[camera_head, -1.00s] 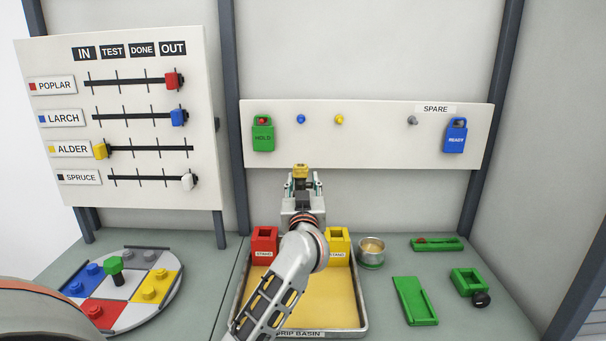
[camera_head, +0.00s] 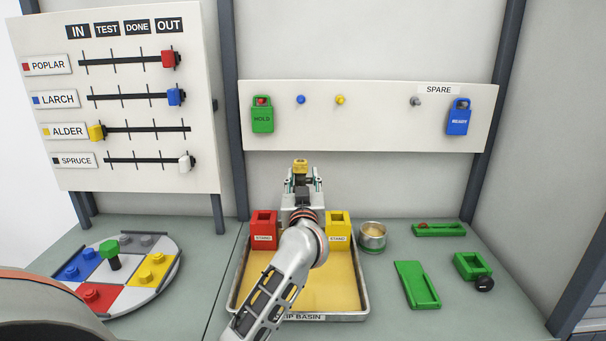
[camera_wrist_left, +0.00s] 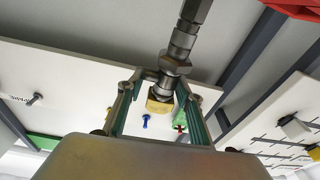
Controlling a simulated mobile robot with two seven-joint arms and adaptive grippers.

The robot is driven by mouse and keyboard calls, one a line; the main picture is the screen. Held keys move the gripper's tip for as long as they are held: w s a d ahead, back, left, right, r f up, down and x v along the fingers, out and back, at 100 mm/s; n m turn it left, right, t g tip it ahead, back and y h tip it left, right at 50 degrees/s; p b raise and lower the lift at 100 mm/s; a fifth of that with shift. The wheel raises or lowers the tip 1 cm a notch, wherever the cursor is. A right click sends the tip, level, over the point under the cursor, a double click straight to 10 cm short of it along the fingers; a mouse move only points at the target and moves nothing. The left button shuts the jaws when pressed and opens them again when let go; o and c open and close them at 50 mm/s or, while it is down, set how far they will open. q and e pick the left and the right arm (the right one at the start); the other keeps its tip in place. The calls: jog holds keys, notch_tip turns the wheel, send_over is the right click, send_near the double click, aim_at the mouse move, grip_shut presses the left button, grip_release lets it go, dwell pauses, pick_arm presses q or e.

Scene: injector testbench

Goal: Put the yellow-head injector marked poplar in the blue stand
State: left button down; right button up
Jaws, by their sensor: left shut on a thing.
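My left gripper (camera_head: 301,182) is shut on an injector with a yellow head (camera_head: 300,164), in front of the back wall and above the stands. In the left wrist view the yellow head (camera_wrist_left: 159,104) sits between the fingers (camera_wrist_left: 165,90), and the dark metal shaft (camera_wrist_left: 183,42) extends away from it. No marking on the injector is readable. A red stand (camera_head: 263,231) and a yellow stand (camera_head: 338,229) stand at the back of the drip basin (camera_head: 342,295). My arm covers the gap between them, and no blue stand shows. My right gripper is not in view.
A metal cup (camera_head: 373,234) stands right of the basin, with green fixtures (camera_head: 416,284) further right. A round colored turntable (camera_head: 128,285) lies at left. The slider board (camera_head: 120,185) and hook panel (camera_head: 380,125), holding green and blue tags, are behind.

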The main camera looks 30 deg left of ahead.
pick_arm(q)
jog(key=shift+f, duration=1.3)
jog(key=shift+f+b, duration=0.45)
jog(key=shift+f, duration=2)
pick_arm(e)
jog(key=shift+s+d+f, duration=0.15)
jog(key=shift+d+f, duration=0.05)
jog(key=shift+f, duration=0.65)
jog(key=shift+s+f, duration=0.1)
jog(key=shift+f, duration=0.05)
pick_arm(q)
jog(key=shift+p, duration=0.7)
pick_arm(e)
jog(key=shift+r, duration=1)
pick_arm(q)
jog(key=shift+f, duration=0.1)
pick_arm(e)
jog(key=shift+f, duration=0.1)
